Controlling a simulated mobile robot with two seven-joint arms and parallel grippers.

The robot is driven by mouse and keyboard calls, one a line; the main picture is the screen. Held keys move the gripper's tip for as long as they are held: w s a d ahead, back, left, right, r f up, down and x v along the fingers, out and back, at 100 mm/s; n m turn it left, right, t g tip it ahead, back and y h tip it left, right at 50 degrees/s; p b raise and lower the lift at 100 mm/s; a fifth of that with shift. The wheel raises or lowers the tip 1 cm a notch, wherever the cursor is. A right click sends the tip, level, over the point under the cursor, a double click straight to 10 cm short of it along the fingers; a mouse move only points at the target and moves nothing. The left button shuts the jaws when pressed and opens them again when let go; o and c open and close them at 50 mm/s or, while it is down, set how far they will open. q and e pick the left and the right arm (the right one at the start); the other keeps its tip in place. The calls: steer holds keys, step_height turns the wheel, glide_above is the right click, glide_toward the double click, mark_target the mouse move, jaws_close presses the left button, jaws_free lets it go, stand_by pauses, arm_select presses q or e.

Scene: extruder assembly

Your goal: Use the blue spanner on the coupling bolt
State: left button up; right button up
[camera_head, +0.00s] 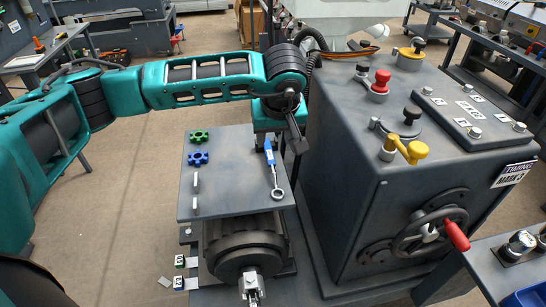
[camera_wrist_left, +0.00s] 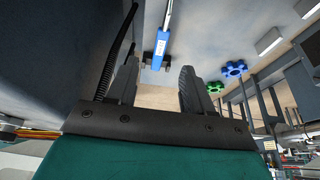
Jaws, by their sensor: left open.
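The blue spanner (camera_head: 272,170) lies on the grey plate (camera_head: 225,178), near its right edge. Its blue handle points to the back and its silver ring end to the front. My left gripper (camera_head: 293,143) is at the back right corner of the plate, close to the handle end. In the left wrist view the two fingers of the left gripper (camera_wrist_left: 158,85) are apart with nothing between them, and the blue handle of the spanner (camera_wrist_left: 157,52) shows beyond them. A silver fitting (camera_head: 251,287) sits below the dark motor; I cannot tell its bolt clearly. My right gripper is not in view.
A green knob (camera_head: 199,136) and a blue knob (camera_head: 198,158) lie on the plate's left side, with two small silver pins (camera_head: 196,181) in front. The large grey machine (camera_head: 345,170) with levers and a handwheel (camera_head: 425,230) stands close on the right. The plate's middle is clear.

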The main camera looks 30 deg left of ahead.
mark_target(270, 157)
arm_select(q)
steer(key=x, duration=0.9)
steer(key=shift+a+f, duration=0.15)
steer(key=shift+f, duration=0.1)
jaws_close()
